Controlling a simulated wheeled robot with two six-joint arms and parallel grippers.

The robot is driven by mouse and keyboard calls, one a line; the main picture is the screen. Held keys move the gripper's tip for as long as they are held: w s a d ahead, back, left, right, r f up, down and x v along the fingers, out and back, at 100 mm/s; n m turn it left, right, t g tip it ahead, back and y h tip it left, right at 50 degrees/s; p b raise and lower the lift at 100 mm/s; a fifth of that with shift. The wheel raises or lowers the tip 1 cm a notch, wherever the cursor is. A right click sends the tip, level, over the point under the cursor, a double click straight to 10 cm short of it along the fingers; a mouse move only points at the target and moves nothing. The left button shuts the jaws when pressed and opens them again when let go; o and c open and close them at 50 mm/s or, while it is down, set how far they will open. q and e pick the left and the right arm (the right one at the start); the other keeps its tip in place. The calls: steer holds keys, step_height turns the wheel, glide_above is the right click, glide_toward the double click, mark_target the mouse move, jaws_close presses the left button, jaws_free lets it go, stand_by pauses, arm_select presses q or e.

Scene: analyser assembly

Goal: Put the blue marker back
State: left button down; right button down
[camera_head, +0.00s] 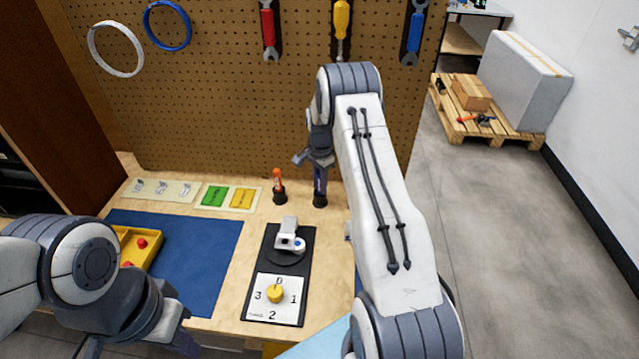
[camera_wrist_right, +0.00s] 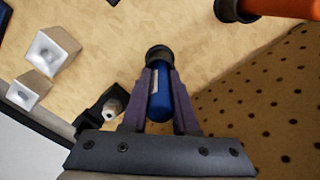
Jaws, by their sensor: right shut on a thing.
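The blue marker (camera_wrist_right: 158,105) is between the two fingers of my right gripper (camera_wrist_right: 160,85), which is shut on it. Its far end meets a dark round holder (camera_wrist_right: 158,54); how deep it sits inside I cannot tell. In the head view my right gripper (camera_head: 319,172) is over this black holder (camera_head: 320,201) at the back of the bench, and the marker is mostly hidden by the fingers. My left gripper (camera_head: 186,340) is at the lower left, over the bench's front; its fingers are not clear enough to judge.
An orange marker (camera_head: 278,179) stands in its own black holder just left. A pegboard (camera_head: 240,110) rises close behind. In front are a device on a black base (camera_head: 289,238), a dial panel (camera_head: 262,307), a blue mat (camera_head: 205,260) and a yellow tray (camera_head: 150,258).

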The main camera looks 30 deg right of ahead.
steer(key=shift+f, duration=0.15)
steer(key=c, duration=0.7)
jaws_free()
